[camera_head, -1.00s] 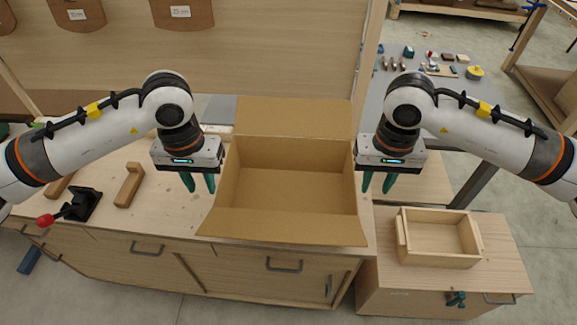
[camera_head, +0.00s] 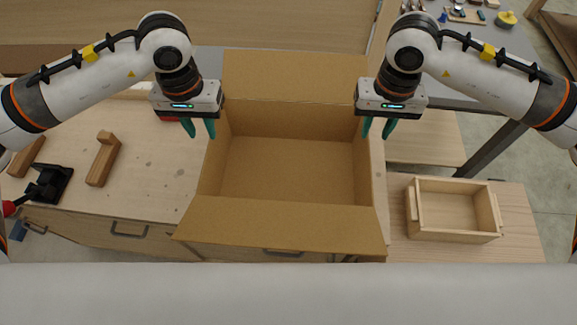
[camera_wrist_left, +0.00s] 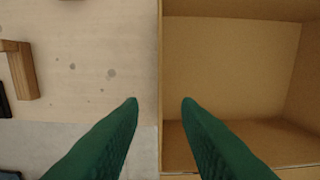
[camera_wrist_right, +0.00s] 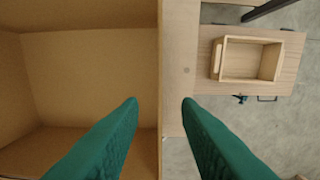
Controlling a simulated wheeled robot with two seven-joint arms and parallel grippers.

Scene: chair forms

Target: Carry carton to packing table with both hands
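An open brown cardboard carton (camera_head: 280,225) stands empty on the wooden workbench, its flaps folded outward. My left gripper (camera_head: 198,128) is at the carton's left wall and my right gripper (camera_head: 377,128) at its right wall. In the left wrist view, the carton wall's top edge runs between the open green fingers (camera_wrist_left: 160,102). In the right wrist view, the opposite wall's edge runs between the other open fingers (camera_wrist_right: 160,102). Neither gripper visibly pinches a wall. I cannot tell how deep the fingers reach. No table is clearly identifiable as the packing table.
Wooden blocks (camera_head: 104,160) and a black clamp-like tool (camera_head: 45,184) lie on the bench at left. A shallow wooden box (camera_head: 455,210) sits on a lower surface at right. A grey table (camera_head: 470,55) with small items is behind at right.

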